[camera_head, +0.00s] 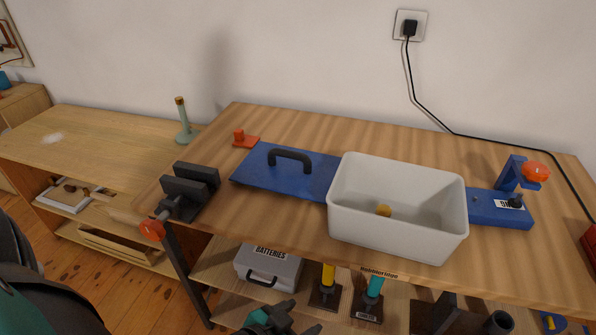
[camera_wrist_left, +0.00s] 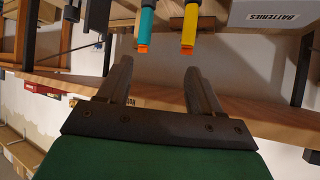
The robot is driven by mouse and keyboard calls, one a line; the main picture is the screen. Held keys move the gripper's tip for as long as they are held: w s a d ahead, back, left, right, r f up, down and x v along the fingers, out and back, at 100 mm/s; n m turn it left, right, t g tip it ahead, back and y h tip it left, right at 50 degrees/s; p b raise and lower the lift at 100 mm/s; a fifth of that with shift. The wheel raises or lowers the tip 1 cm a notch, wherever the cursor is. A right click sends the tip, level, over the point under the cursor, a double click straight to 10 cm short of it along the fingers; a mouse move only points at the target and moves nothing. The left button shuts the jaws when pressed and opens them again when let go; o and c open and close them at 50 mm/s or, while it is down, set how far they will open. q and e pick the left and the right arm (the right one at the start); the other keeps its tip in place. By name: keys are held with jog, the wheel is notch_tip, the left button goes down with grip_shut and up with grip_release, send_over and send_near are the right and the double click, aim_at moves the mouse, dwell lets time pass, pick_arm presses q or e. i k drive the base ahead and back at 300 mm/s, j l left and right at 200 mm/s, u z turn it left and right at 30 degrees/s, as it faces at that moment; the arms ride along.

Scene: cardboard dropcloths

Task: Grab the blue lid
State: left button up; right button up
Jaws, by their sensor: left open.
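The blue lid (camera_head: 258,172) is a flat blue panel with a black arched handle (camera_head: 290,154). It lies on the wooden workbench (camera_head: 300,123), left of the white bin (camera_head: 398,235), which hides its right end. My left gripper (camera_head: 303,318) is at the bottom of the head view, in front of the bench and below the lid in the picture. Its two fingers are apart with nothing between them, as the left wrist view (camera_wrist_left: 157,65) also shows. The lid is not visible in the wrist view. My right gripper is not in view.
A black vise (camera_head: 190,190) stands at the bench's left corner, near an orange piece (camera_head: 245,140). The bin holds a small yellow object (camera_head: 383,210). A blue device (camera_head: 500,209) with an orange knob is right. A batteries case (camera_head: 268,268) and tools occupy the lower shelf.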

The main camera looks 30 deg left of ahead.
aim_at(300, 173)
jog(key=i+u, duration=0.1)
jog(key=u, duration=1.1)
